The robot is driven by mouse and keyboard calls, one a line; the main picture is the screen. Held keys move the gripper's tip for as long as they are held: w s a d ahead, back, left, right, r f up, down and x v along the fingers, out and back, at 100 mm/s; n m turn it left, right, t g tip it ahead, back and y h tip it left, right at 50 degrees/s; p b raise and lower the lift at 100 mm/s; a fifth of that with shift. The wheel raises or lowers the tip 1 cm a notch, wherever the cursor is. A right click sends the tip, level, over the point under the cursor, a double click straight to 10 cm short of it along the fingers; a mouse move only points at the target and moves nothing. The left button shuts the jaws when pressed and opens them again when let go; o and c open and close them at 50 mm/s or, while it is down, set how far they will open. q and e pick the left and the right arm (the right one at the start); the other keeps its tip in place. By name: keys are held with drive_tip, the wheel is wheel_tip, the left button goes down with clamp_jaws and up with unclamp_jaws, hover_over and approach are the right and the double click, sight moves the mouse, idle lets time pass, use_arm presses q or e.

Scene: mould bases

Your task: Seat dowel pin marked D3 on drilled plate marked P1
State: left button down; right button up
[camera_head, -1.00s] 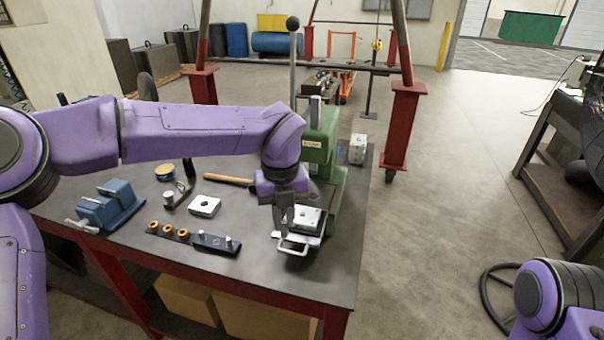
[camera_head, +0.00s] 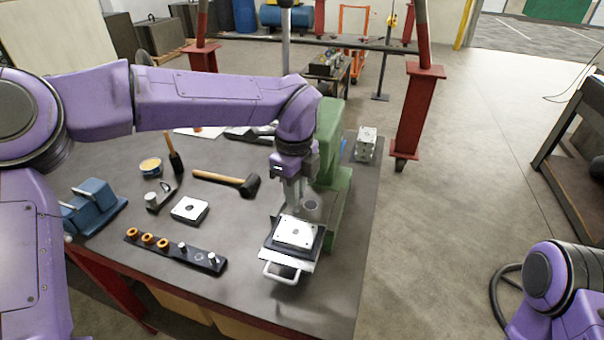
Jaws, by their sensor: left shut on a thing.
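My left gripper (camera_head: 296,203) points down just behind the light metal plate (camera_head: 297,230) in the picture. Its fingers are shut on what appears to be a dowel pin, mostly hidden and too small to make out. That plate, with small holes, lies flat on a dark base on a handled tray (camera_head: 280,270) at the green press (camera_head: 329,150). A second light plate (camera_head: 189,208) with a dark central hole lies on the bench. No markings are readable, so I cannot tell which is P1 or D3. My right gripper is not in view.
A dark rack (camera_head: 222,267) holds several orange rings and two pins (camera_head: 182,246) (camera_head: 212,257), with a vacant spot between the pins. A mallet (camera_head: 225,179), a blue vise-like block (camera_head: 95,207), a tin (camera_head: 150,165) and a metal block (camera_head: 366,143) also occupy the bench (camera_head: 240,290).

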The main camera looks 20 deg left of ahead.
use_arm(q)
drive_tip(key=shift+w, duration=0.1)
drive_tip(key=shift+s+f+b, duration=0.35)
drive_tip(key=shift+f+b, duration=0.05)
wheel_tip(320, 180, down, 4)
drive_tip(key=shift+b, duration=1.2)
drive_tip(key=shift+f+b, duration=0.3)
drive_tip(key=shift+f, duration=0.2)
drive_tip(key=shift+a+b, duration=0.1)
drive_tip(key=shift+b, duration=0.2)
drive_tip(key=shift+f+b, duration=0.8)
drive_tip(key=shift+f, duration=0.05)
